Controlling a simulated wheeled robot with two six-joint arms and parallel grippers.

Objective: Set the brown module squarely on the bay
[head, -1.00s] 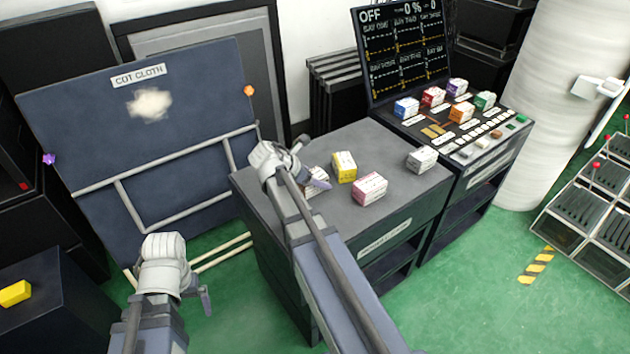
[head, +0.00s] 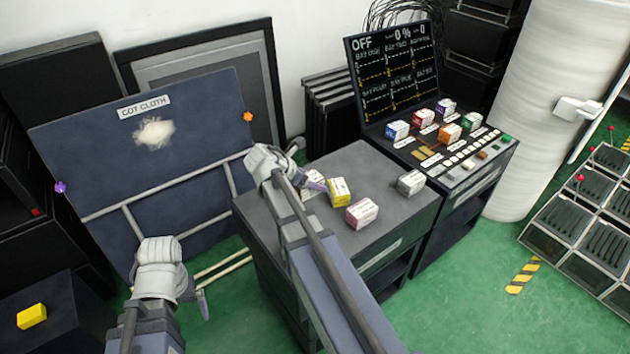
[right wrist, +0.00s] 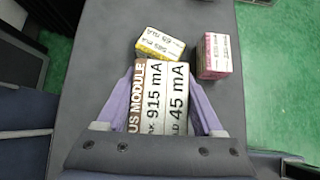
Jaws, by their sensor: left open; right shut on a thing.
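My right gripper (head: 314,182) is over the grey cart top. In the right wrist view it (right wrist: 150,115) is shut on a module (right wrist: 156,95) with a brown strip down one edge and white printed faces. In the head view this module is mostly hidden behind the gripper and arm. The console (head: 466,180) stands right of the cart, with coloured modules on its sloped panel. Flat bare brownish plates (head: 424,152) show near its left front; I cannot tell which spot is the named bay. My left gripper (head: 203,300) is open and empty at lower left, away from the cart.
On the cart top (head: 375,165) stand a yellow module (head: 339,192), a pink module (head: 361,213) and a grey-white module (head: 411,182). Blue (head: 397,130), red (head: 424,118), orange (head: 447,134), purple (head: 446,107) and green (head: 472,121) modules stand on the console. The display reads OFF.

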